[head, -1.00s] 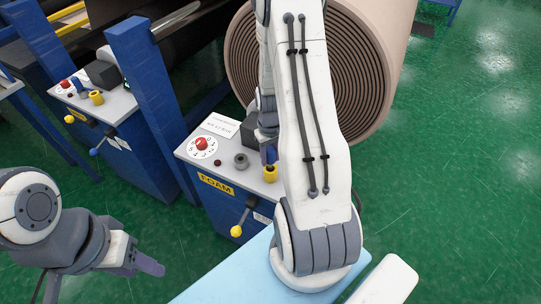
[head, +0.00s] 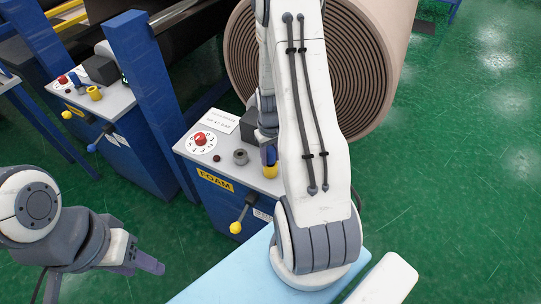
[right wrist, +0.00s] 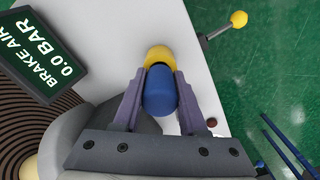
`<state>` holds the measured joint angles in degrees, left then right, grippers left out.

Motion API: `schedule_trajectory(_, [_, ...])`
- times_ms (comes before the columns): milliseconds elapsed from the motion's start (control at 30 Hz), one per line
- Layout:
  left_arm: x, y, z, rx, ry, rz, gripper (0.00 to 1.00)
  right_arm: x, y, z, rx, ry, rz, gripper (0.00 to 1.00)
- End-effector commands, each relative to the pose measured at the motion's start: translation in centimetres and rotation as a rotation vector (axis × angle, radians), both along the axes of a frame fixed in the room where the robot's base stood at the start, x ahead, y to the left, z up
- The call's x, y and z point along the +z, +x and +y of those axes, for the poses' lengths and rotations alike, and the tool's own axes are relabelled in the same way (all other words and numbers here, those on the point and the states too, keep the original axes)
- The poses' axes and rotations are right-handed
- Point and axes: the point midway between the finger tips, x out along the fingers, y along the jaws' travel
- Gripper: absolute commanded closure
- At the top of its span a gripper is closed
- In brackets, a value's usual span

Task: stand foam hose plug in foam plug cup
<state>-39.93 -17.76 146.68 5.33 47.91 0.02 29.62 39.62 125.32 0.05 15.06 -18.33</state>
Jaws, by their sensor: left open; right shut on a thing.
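The foam hose plug is blue (right wrist: 160,92) and is held between the two fingers of my right gripper (right wrist: 158,88). The yellow foam plug cup (right wrist: 157,54) is right behind the plug in the right wrist view, and a dark gap line shows at its rim. In the head view the plug (head: 271,155) is upright over the cup (head: 270,171) on the FOAM console. I cannot tell whether its lower end is inside the cup. My right arm hides part of this. My left gripper (head: 150,264) is open and empty at the lower left.
The FOAM console (head: 215,170) carries a red knob (head: 200,139), a grey socket (head: 240,157) and a yellow-tipped lever (head: 236,227). A brake air display (right wrist: 38,55) stands beside the cup. A similar console (head: 110,100) stands at left. A large roll (head: 375,60) is behind.

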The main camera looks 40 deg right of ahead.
Motion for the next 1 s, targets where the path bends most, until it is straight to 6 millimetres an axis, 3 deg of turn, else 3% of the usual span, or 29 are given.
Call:
schedule_trajectory(267, [-0.6, 0.0, 0.0, 0.0, 0.0, 0.0, 0.5, -0.8, 0.0, 0.0, 0.0, 0.0, -0.001, 1.0])
schedule_trajectory(300, [-0.6, 0.0, 0.0, 0.0, 0.0, 0.0, 0.5, -0.7, 0.0, 0.0, 0.0, 0.0, -0.001, 0.51])
schedule_trajectory(367, [-0.5, 0.0, 0.0, 0.0, 0.0, 0.0, 0.5, -0.7, 0.0, 0.0, 0.0, 0.0, -0.001, 0.28])
schedule_trajectory(400, [-0.5, 0.0, 0.0, 0.0, 0.0, 0.0, 0.5, -0.7, 0.0, 0.0, 0.0, 0.0, -0.001, 0.24])
schedule_trajectory(767, [-0.6, 0.0, 0.0, -0.001, 0.0, 0.0, 0.5, -0.3, 0.1, 0.0, 0.0, -0.001, -0.002, 0.24])
schedule_trajectory(1000, [-0.9, 0.0, 0.0, -0.001, 0.0, 0.0, 0.5, 3.7, 0.2, -0.1, 0.0, -0.005, -0.008, 0.24])
